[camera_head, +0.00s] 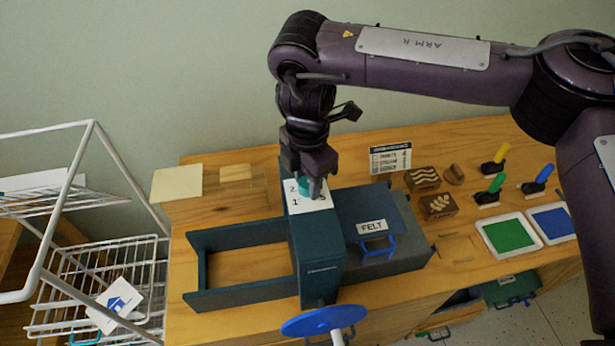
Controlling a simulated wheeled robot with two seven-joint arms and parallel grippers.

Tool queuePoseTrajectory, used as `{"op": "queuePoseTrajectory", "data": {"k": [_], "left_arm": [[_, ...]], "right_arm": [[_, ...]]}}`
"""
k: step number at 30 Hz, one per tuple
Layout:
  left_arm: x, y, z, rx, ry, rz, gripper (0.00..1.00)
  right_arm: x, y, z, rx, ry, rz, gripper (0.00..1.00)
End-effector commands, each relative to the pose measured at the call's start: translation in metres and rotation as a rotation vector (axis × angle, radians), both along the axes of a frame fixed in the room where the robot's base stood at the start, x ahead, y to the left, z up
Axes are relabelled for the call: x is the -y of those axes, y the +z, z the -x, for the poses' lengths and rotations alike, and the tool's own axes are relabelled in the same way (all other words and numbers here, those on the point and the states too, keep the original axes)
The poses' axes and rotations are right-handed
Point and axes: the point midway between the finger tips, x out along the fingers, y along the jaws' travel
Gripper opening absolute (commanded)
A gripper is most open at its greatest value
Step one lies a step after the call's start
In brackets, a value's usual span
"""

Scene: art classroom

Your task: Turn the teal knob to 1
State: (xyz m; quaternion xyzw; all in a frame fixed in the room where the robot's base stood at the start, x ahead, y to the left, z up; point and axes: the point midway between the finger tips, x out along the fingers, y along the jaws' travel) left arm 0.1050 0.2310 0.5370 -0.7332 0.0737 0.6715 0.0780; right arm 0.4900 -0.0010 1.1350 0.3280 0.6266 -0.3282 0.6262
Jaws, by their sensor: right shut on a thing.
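The teal knob (307,184) sits on top of a dark blue press-like box (318,255), above a white number dial (308,206). On the dial I can make out a 1 at the left and a 2 above it; part of the dial is hidden by my gripper. My right gripper (314,190) points down from above and is shut on the teal knob. Which number the knob points to cannot be told. My left gripper is not in view.
A blue handwheel (324,320) sticks out at the front of the box, and a FELT-labelled lid (372,227) lies to its right. Stamps, green (508,235) and blue (553,222) pads stand at the right. A white wire rack (95,275) stands at the left.

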Motion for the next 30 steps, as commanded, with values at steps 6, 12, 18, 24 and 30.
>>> {"op": "queuePoseTrajectory", "data": {"k": [6,12,18,24,30], "left_arm": [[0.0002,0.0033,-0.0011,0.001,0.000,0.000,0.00],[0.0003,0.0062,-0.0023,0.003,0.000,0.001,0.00],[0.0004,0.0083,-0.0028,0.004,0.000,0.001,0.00],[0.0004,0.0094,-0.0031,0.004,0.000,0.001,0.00],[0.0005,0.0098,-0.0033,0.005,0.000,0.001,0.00]], "right_arm": [[-0.0001,0.0012,-0.0004,0.001,0.125,0.000,0.11],[-0.0001,0.0016,-0.0004,0.001,0.302,-0.001,0.11],[-0.0001,0.0014,-0.0004,0.002,0.493,-0.001,0.11],[-0.0001,0.0013,-0.0004,0.002,0.683,-0.002,0.11],[0.0000,0.0012,-0.0006,0.002,0.873,-0.002,0.11]]}}
